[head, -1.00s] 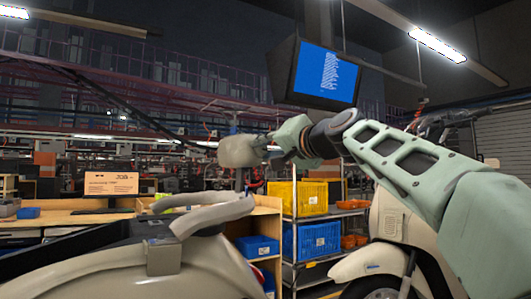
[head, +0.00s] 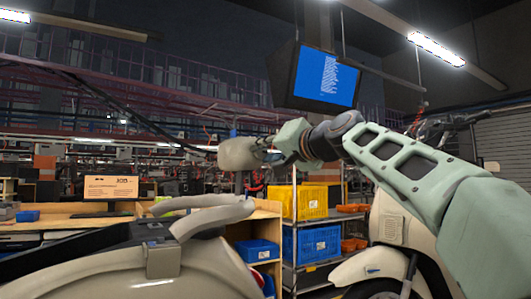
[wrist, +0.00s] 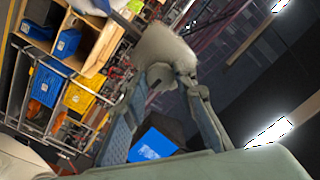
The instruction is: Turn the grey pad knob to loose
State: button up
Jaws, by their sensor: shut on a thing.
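The grey pad (head: 237,153) is a rounded, pale grey block on a dark upright post left of centre in the head view. It also fills the upper middle of the wrist view (wrist: 165,46). Its small round knob (wrist: 160,75) sticks out towards my gripper (wrist: 161,84). My gripper comes from the right in the head view (head: 270,150), with one finger on each side of the knob, shut on it. The fingers hide much of the knob in the head view. I cannot read any mark on it.
A cream scooter body (head: 110,275) with a grey grab rail (head: 205,222) lies below the pad. Another scooter (head: 390,240) stands at right. A rack with a yellow crate (head: 310,201) and blue crates stands behind. A screen (head: 325,78) hangs above my arm.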

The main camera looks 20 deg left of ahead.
jog(key=o, duration=1.2)
jog(key=shift+c, duration=0.2)
jog(key=shift+d, duration=0.1)
jog(key=v, duration=0.7)
jog(key=shift+s+d, duration=0.15)
